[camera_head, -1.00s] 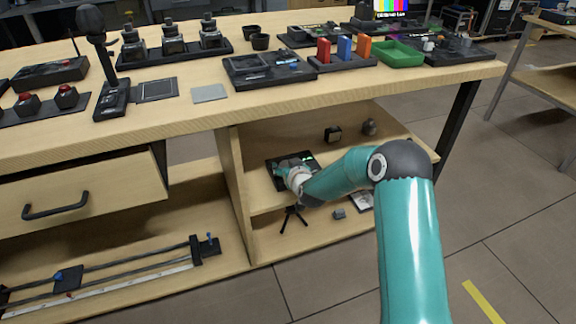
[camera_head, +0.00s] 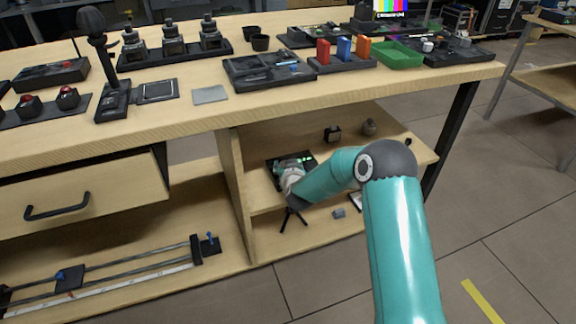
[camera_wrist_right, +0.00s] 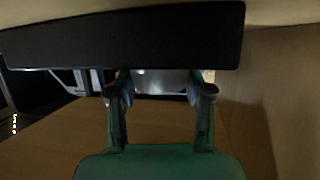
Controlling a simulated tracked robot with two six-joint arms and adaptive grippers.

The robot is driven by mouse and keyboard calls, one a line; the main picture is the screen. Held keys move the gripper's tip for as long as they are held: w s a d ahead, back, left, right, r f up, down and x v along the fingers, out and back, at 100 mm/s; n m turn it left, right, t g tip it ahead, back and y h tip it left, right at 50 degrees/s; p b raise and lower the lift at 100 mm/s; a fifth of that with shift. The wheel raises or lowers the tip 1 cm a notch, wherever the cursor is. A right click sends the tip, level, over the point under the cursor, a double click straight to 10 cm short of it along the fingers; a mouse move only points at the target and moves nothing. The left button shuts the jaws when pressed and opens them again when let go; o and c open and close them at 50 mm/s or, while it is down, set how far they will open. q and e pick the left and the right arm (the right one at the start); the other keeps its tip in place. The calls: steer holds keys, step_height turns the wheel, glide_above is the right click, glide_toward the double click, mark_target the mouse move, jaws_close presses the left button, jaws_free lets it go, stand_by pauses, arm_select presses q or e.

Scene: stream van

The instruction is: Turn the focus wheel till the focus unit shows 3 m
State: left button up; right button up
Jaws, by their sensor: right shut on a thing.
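The focus unit (camera_head: 307,158) is a dark box with a small green lit display on the shelf under the table. My right arm reaches to it, and the wrist covers much of its front. The display is too small to read. In the right wrist view a black slab (camera_wrist_right: 120,40), seemingly part of the unit, spans the top. My right gripper (camera_wrist_right: 160,90) is shut on a pale metallic piece (camera_wrist_right: 165,82) just below the slab, apparently the focus wheel. Its markings cannot be made out. My left gripper is not in view.
A wooden side panel (camera_wrist_right: 247,100) stands close on the right in the wrist view. On the shelf, a small dark object (camera_head: 332,134) and a round grey one (camera_head: 369,128) lie beyond the unit. A small tripod (camera_head: 292,217) stands below.

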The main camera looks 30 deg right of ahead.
steer(key=o, duration=1.2)
steer(key=shift+c, duration=0.2)
steer(key=v, duration=1.2)
steer(key=shift+f, duration=0.1)
